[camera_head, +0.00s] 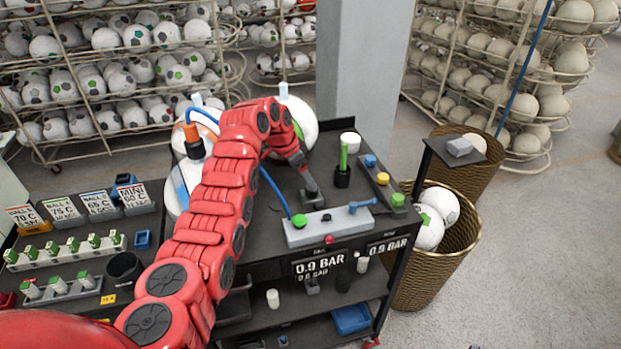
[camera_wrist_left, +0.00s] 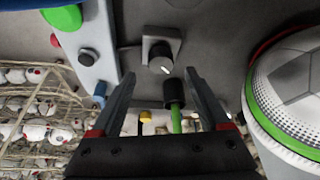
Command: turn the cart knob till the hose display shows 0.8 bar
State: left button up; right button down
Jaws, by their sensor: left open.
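My left gripper (camera_head: 312,194) reaches down over the cart top in the head view. Its two fingers (camera_wrist_left: 160,76) are open in the left wrist view. Between and just beyond the fingertips is a dark round knob (camera_wrist_left: 162,65) with a white mark, on a square grey base; the fingers look apart from it. In the head view I cannot make out the knob; the gripper seems to cover it. Two displays hang on the cart front. The left display (camera_head: 319,265) reads 0.9 BAR with a smaller 0.8 BAR below; the right display (camera_head: 388,246) reads 0.9 BAR. My right gripper is not in view.
A black cup with a green stick (camera_head: 343,160) stands close to the gripper; it also shows in the left wrist view (camera_wrist_left: 176,115). A grey block (camera_head: 325,230) with a green button and blue lever lies in front. A large ball (camera_head: 300,117) stands behind.

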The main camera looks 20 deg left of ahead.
pick_arm(q)
jog(key=shift+p+x, duration=0.75)
jog(key=shift+x, duration=1.5)
jog(key=shift+w, duration=0.15)
grip_shut()
